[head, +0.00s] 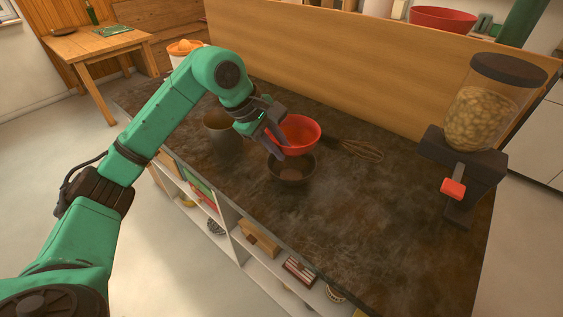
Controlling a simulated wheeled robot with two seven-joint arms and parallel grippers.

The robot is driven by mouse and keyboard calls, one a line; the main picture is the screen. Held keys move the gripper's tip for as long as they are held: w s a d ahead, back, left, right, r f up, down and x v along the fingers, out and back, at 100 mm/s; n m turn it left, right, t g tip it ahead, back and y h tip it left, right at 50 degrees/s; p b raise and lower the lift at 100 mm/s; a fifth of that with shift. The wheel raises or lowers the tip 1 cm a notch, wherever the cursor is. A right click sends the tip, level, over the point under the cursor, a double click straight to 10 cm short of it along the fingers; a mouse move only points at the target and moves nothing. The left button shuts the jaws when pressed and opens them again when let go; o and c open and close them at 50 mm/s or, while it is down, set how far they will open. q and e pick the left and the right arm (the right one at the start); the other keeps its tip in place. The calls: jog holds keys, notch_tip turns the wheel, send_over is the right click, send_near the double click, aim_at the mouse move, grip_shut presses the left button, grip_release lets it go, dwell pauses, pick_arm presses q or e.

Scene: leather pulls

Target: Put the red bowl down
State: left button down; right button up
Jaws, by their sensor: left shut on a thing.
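The red bowl (300,130) is in the middle of the head view, above the dark counter. My left gripper (277,130) is shut on the red bowl at its left side. A dark brown bowl (292,168) is just below and in front of the red bowl in the picture. I cannot tell whether the red bowl touches it or the counter. My right gripper is not in view.
A dark pot (218,124) stands left of the bowls. A whisk (357,148) lies to the right. A dispenser with a red handle (470,130) stands at the right end. The counter's front right (370,225) is clear. A wooden panel (330,62) runs behind.

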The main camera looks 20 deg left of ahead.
aim_at(279, 175)
pick_arm(q)
notch_tip(279, 175, down, 4)
jog(key=shift+s+f+p, duration=0.1)
jog(key=shift+f+p, duration=0.1)
jog(key=shift+p, duration=0.1)
jog(key=shift+a+f, duration=0.15)
jog(key=shift+f, duration=0.15)
jog(key=shift+f+b, duration=0.3)
jog(key=shift+b, duration=0.05)
jog(key=shift+s+f+b, duration=0.15)
jog(key=shift+f+b, duration=0.15)
jog(key=shift+b, duration=0.05)
jog(key=c, duration=0.8)
grip_release()
jog(key=shift+f, duration=0.1)
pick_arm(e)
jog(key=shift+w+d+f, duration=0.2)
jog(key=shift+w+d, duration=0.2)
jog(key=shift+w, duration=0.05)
